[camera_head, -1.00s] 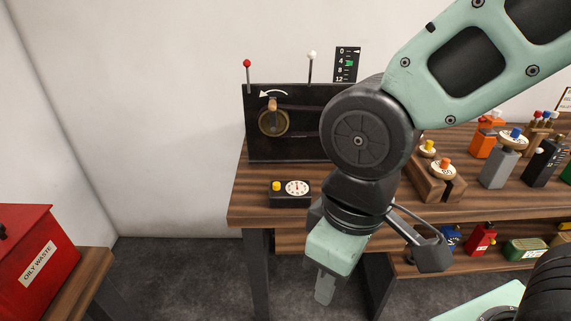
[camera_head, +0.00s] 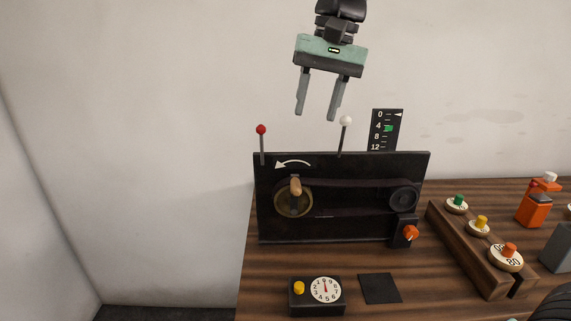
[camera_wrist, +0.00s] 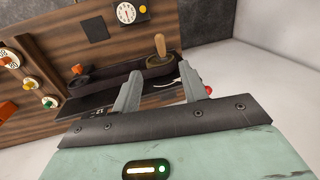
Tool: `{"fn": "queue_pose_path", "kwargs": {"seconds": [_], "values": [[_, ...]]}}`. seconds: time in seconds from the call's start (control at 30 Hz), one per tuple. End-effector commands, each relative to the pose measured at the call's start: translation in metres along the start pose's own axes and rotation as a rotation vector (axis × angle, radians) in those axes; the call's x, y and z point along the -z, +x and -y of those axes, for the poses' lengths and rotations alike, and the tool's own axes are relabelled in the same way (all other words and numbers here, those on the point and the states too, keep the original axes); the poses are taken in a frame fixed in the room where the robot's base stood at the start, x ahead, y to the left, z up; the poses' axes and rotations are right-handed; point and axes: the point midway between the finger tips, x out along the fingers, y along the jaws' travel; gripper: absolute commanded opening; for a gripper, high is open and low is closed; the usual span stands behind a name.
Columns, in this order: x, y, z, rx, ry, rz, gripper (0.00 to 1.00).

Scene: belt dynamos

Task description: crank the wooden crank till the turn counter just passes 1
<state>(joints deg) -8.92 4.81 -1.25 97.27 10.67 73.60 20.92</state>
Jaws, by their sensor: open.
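The wooden crank (camera_head: 295,187) stands at the top of a brass disc (camera_head: 293,204) on the left of a black upright panel. It also shows in the wrist view (camera_wrist: 160,45). A white curved arrow above it points left. A round white dial (camera_head: 325,289), which looks like the turn counter, sits on a small black box with a yellow button; its red hand points about straight up. My gripper (camera_head: 316,114) is open and empty, fingers down, above the panel and apart from the crank. Its fingers also show in the wrist view (camera_wrist: 160,75).
A red-knobbed rod (camera_head: 261,131) and a white-knobbed rod (camera_head: 345,121) rise from the panel's top. A scale (camera_head: 386,130) with a green mark stands behind. An orange knob (camera_head: 411,233) is at lower right. A wooden rack (camera_head: 475,255) with coloured knobs stands right. Left of the panel is clear.

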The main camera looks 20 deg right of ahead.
Motion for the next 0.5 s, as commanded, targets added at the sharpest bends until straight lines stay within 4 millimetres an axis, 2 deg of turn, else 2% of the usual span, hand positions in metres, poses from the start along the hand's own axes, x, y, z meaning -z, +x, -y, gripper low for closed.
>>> {"fn": "queue_pose_path", "kwargs": {"seconds": [0.1, 0.2, 0.37, 0.5], "values": [[0.008, -0.008, -0.005, 0.002, 0.036, -0.004, 0.43], [0.009, -0.003, -0.006, 0.002, 0.040, -0.002, 0.43], [0.008, 0.021, -0.006, 0.001, 0.038, -0.001, 0.43], [0.008, 0.051, -0.005, 0.000, 0.037, 0.001, 0.43]]}}
